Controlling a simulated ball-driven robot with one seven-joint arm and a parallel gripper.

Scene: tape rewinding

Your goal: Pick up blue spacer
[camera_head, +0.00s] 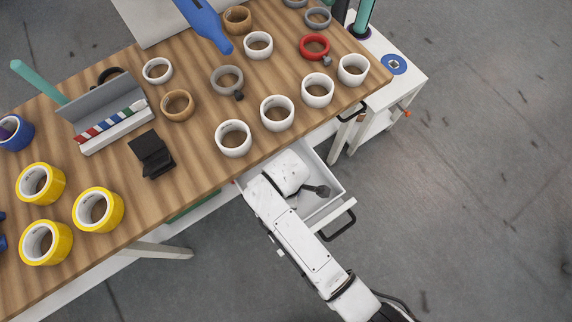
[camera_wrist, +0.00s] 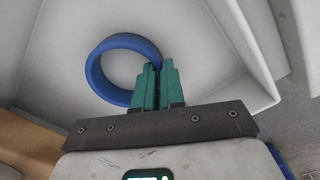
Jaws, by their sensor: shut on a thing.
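The blue spacer is a thin blue ring (camera_wrist: 93,72) inside a white drawer (camera_wrist: 215,45), seen in the wrist view. My gripper (camera_wrist: 158,68) has its green fingers shut on the right side of the ring's wall. I cannot tell whether the ring is touching the drawer floor. In the head view the open drawer (camera_head: 322,165) sticks out below the table's front edge. My white arm reaches over it there and hides the spacer and the fingers.
The wooden table (camera_head: 200,185) holds several white tape rolls (camera_head: 277,113) near its front edge and yellow rolls (camera_head: 98,210) at the left. A black holder (camera_head: 152,153) stands between them. A white cabinet (camera_head: 400,85) stands at the right. Grey floor is clear on the right.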

